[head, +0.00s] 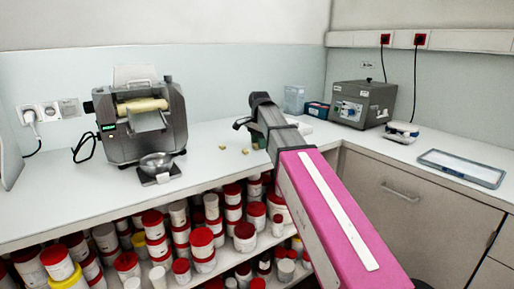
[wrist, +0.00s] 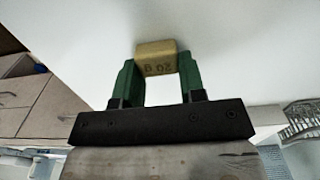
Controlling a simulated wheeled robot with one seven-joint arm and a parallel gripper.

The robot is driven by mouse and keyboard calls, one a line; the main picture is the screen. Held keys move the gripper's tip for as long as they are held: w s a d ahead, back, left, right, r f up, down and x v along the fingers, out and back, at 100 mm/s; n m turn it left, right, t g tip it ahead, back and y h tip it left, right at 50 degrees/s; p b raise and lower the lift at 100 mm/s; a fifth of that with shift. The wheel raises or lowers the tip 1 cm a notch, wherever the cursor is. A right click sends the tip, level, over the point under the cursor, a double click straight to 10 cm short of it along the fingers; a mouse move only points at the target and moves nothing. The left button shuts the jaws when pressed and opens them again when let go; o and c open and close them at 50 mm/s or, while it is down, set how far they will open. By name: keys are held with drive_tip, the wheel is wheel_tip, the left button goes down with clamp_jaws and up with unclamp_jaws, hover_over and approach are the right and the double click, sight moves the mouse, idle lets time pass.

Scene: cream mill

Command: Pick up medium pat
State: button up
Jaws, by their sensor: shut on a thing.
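A yellow butter pat marked "20 g" (wrist: 156,57) sits between the green fingertips of my gripper (wrist: 157,72) in the wrist view. The fingers touch its two sides, so my gripper is shut on it. White worktop shows behind the pat; I cannot tell whether the pat is raised. In the head view, small yellow pats (head: 222,147) (head: 245,151) lie on the worktop, and another yellow patch (head: 255,144) shows beside my arm. My gripper is mostly hidden behind my arm there. Their sizes are too small to compare.
A grey mill with a roller (head: 140,118) and a metal bowl on a scale (head: 156,165) stand to the left on the worktop (head: 60,200). A grey box device (head: 362,104), a small white scale (head: 401,132) and a tray (head: 462,168) are at right. Tubs fill the shelves below.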

drive_tip(key=shift+r, duration=0.15)
drive_tip(key=shift+r, duration=0.5)
drive_tip(key=r, duration=0.2)
drive_tip(key=a+r, duration=0.1)
drive_tip(key=shift+s+a+r, duration=0.15)
drive_tip(key=shift+s+r, duration=0.05)
drive_tip(key=shift+r, duration=0.15)
drive_tip(key=s+a+r, duration=0.3)
drive_tip(key=a+r, duration=0.3)
drive_tip(key=a, duration=0.3)
drive_tip(key=shift+s+a, duration=0.25)
drive_tip(key=shift+a, duration=0.1)
